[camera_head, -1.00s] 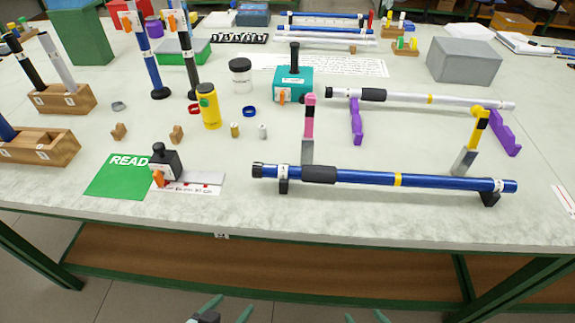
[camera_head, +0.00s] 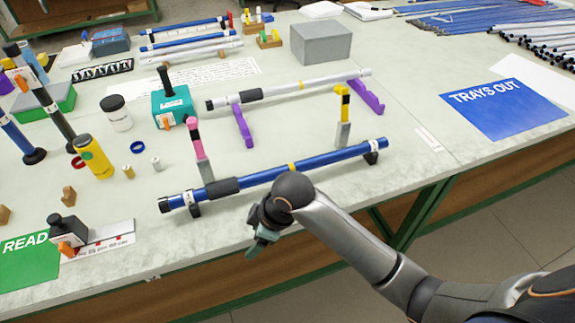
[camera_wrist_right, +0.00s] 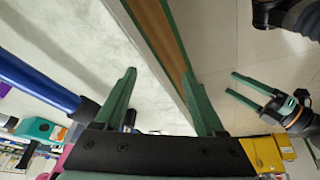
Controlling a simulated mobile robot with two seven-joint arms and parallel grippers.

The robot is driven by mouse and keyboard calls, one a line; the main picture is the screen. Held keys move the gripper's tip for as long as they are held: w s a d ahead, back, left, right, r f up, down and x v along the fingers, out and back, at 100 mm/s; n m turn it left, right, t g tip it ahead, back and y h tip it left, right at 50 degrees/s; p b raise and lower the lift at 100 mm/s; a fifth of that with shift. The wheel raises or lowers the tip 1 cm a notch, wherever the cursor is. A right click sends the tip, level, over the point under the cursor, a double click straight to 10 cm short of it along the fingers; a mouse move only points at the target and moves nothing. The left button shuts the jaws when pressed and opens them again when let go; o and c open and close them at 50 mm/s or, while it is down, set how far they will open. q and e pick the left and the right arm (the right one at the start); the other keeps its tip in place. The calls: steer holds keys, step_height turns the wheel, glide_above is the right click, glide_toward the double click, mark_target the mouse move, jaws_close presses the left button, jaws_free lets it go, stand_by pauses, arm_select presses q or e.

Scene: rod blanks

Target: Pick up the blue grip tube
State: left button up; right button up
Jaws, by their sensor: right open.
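The blue grip tube (camera_head: 330,157), with a black grip sleeve, a yellow band and black end caps, lies across two low black supports near the table's front edge. Part of a blue tube (camera_wrist_right: 38,82) with a dark fitting shows at the left of the right wrist view. My right gripper (camera_head: 257,246) is at the front edge, on the near side of the tube and apart from it. In the right wrist view its green fingers (camera_wrist_right: 160,75) are spread and empty. My left gripper (camera_wrist_right: 231,83) shows there too, open and empty, over the floor.
Pink-topped (camera_head: 197,138) and yellow-topped (camera_head: 343,115) upright pieces stand just behind the tube. A white tube (camera_head: 310,88) on purple supports lies farther back. A black-topped stamp (camera_head: 67,230) stands at left. The table right of the tube is mostly clear up to the blue TRAYS OUT mat (camera_head: 505,107).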

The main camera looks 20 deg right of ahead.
steer(key=w+r+n+h, duration=0.2)
steer(key=w+r+n, duration=0.3)
steer(key=w, duration=0.4)
steer(key=n+h, duration=0.1)
steer(key=h, duration=0.1)
glide_toward(257, 176)
steer(key=shift+g, duration=0.4)
steer(key=f, duration=0.1)
steer(key=w+f, duration=0.1)
steer(key=f, duration=0.1)
steer(key=w+f, duration=0.1)
steer(key=shift+d+f, duration=0.15)
steer(key=shift+f, duration=0.2)
steer(key=shift+w+f, duration=0.15)
steer(key=shift+f, duration=2.6)
steer(key=shift+c, duration=0.2)
jaws_close()
